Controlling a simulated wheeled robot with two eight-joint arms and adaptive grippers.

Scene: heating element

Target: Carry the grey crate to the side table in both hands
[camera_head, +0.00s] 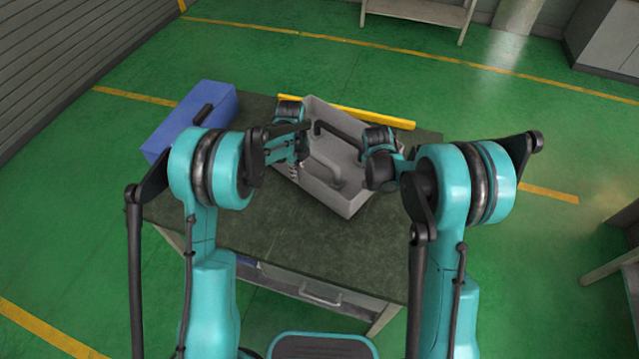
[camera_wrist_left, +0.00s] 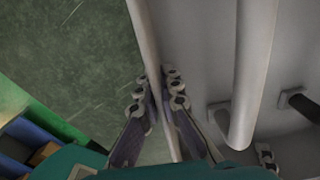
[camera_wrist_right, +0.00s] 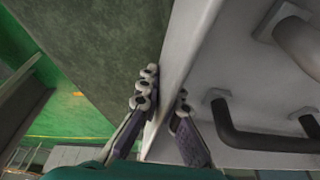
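The grey crate (camera_head: 325,194) sits turned at an angle on the dark-topped workbench (camera_head: 270,225) in the head view; whether it is lifted at all I cannot tell. A dark bent bar (camera_head: 340,135) and a grey bent bar (camera_head: 322,165) lie inside it. My left gripper (camera_wrist_left: 156,84) is shut on the crate's wall (camera_wrist_left: 146,30), one finger on each side. My right gripper (camera_wrist_right: 165,88) is likewise shut on the wall on the crate's other side (camera_wrist_right: 188,50). In the head view my wrists partly hide the crate's rims.
A blue case (camera_head: 190,120) with a dark handle lies at the bench's left. A yellow bar (camera_head: 375,115) lies behind the crate. A pale table (camera_head: 425,12) stands at the back, another (camera_head: 612,262) at the right edge. Green floor between them is clear.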

